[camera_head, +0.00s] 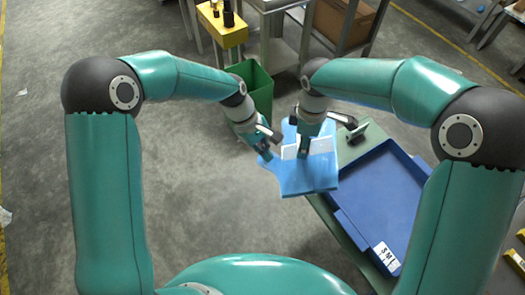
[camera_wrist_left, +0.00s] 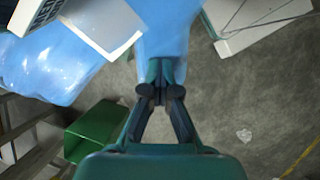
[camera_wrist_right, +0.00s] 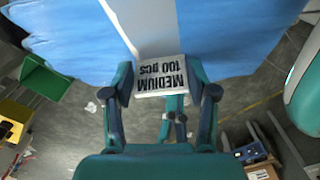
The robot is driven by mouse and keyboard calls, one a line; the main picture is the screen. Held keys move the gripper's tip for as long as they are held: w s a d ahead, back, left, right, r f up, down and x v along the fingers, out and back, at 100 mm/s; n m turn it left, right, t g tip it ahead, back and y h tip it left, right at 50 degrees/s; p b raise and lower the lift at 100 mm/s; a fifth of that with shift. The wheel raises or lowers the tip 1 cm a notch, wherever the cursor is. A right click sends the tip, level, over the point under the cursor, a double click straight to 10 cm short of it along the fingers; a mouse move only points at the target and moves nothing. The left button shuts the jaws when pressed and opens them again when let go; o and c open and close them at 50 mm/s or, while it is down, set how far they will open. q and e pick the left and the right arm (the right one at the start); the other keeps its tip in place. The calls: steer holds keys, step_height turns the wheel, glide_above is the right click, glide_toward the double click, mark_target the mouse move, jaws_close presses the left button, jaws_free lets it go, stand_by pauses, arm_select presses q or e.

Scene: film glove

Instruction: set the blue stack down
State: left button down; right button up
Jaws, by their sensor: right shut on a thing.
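The blue stack (camera_head: 310,178) is a broad, flat pile of blue film gloves with a white paper band around it. My right gripper (camera_head: 303,150) is shut on the stack at the band, and the stack hangs in the air beside the green table. In the right wrist view the band (camera_wrist_right: 160,75) reads "MEDIUM 100 pcs". My left gripper (camera_head: 266,150) is at the stack's left edge. In the left wrist view its fingers (camera_wrist_left: 163,75) are drawn together, with blue film (camera_wrist_left: 165,30) right at the tips. Whether they pinch any film is unclear.
A blue tray (camera_head: 385,195) with an "S-M" label lies on the green table (camera_head: 358,148), right of the stack. A small dark item (camera_head: 357,132) stands at the table's far end. A green bin (camera_head: 256,85) stands on the floor behind my grippers. Open floor lies left.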

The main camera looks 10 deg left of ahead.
arm_select(q)
steer(key=c, duration=1.9)
jaws_free()
steer(key=shift+f, duration=0.1)
arm_select(e)
steer(key=shift+w, duration=0.1)
arm_select(q)
steer(key=o, duration=0.9)
